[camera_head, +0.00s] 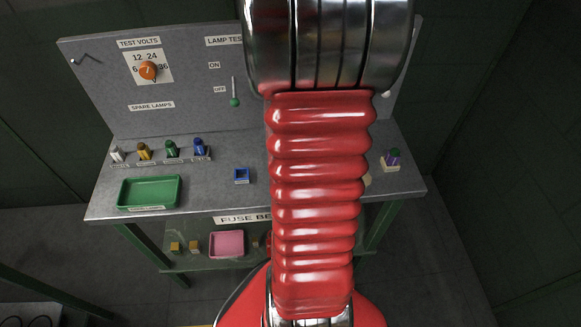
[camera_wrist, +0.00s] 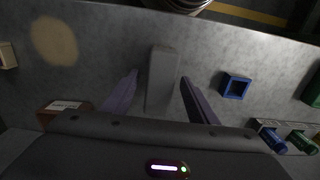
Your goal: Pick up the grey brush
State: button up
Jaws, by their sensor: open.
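The grey brush shows in the wrist view as a plain grey elongated block (camera_wrist: 161,80) on the grey bench top. My gripper (camera_wrist: 158,77) is open, with one dark purple finger on each side of the block. Gaps show between the block and both fingers. I cannot tell how far the fingertips are above the bench. The block's near end comes close to my gripper's dark body at the bottom of the view. In the head view my red arm hides both the brush and my gripper.
A blue square holder (camera_wrist: 236,87) stands right of the brush. Coloured lamps (camera_head: 172,149) and a green tray (camera_head: 121,193) are on the bench's left in the head view. A purple-and-green piece (camera_head: 392,157) is at right. The lower shelf holds a pink tray (camera_head: 228,243).

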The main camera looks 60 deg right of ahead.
jog(key=c, duration=1.2)
jog(key=shift+r, duration=0.1)
notch_tip(320, 180, up, 10)
jog(key=shift+f, duration=0.1)
dwell(0.5)
